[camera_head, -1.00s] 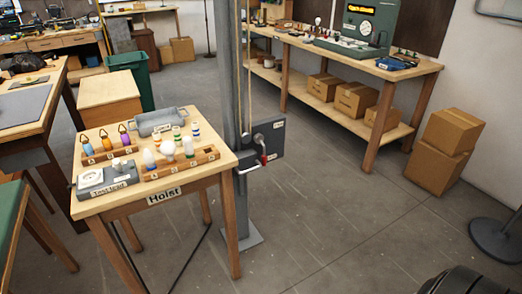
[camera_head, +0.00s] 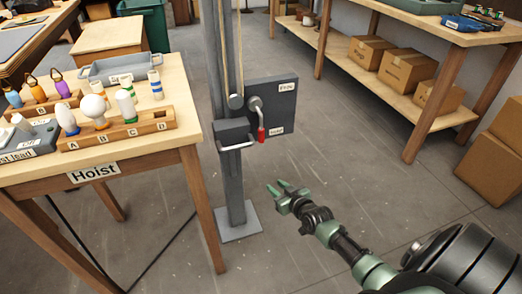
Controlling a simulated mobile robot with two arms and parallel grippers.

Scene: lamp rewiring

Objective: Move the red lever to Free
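The red lever (camera_head: 261,134) is a short red grip on a grey arm. It hangs down from a pivot on a dark square plate (camera_head: 285,107) fixed to the hoist post (camera_head: 230,180). The plate has a small label (camera_head: 287,87) at its upper right, which seems to read Free. A lower label (camera_head: 276,130), too small to read surely, is beside the red grip. My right gripper (camera_head: 276,188) is below and slightly right of the lever, apart from it. Its green-tipped fingers are spread and empty. My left gripper is out of view.
The wooden Hoist table (camera_head: 180,75), with bulbs in a rack, stands close on the left. A shelf bench (camera_head: 435,120) and cardboard boxes (camera_head: 490,165) are at right. Floor around my gripper is clear.

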